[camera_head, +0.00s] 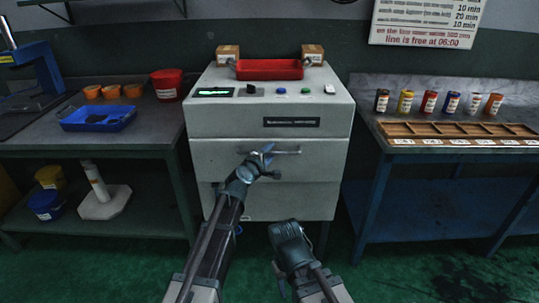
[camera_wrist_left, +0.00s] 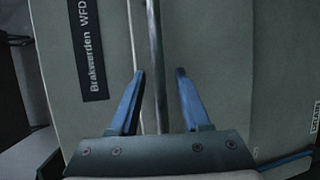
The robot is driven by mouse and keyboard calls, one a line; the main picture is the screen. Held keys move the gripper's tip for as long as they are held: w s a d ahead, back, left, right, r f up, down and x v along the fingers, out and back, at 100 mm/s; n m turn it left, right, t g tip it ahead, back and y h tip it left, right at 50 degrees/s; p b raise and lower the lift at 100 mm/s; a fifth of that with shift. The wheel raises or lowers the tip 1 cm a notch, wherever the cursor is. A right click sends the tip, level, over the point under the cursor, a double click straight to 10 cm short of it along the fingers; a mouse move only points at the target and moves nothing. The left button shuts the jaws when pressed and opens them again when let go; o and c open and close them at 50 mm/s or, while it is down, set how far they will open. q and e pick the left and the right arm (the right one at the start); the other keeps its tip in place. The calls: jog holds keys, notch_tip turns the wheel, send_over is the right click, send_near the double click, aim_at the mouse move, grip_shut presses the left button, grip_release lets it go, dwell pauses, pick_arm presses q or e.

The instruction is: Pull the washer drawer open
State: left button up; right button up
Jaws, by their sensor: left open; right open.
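The washer (camera_head: 232,113) is a pale grey cabinet in the middle of the head view. Its drawer front (camera_head: 322,167) carries a horizontal metal bar handle (camera_head: 288,152) and looks flush with the body. My left gripper (camera_head: 264,152) is at the handle, with its fingers open. In the left wrist view the handle (camera_wrist_left: 153,45) runs between the two blue fingers (camera_wrist_left: 160,75), with a gap visible on each side. My right gripper (camera_head: 285,230) is lower, in front of the washer and away from the handle; its fingers are hard to make out.
A red tray (camera_head: 270,69) and two small boxes sit on the washer. A left bench (camera_head: 130,137) holds a blue tray (camera_head: 98,118) and orange bowls. A blue-legged right table (camera_head: 372,88) holds several film canisters and a wooden rack (camera_head: 460,131). Green floor (camera_head: 255,262) lies in front.

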pick_arm(q)
jog(key=shift+c, duration=0.3)
grip_shut()
dwell(1.2)
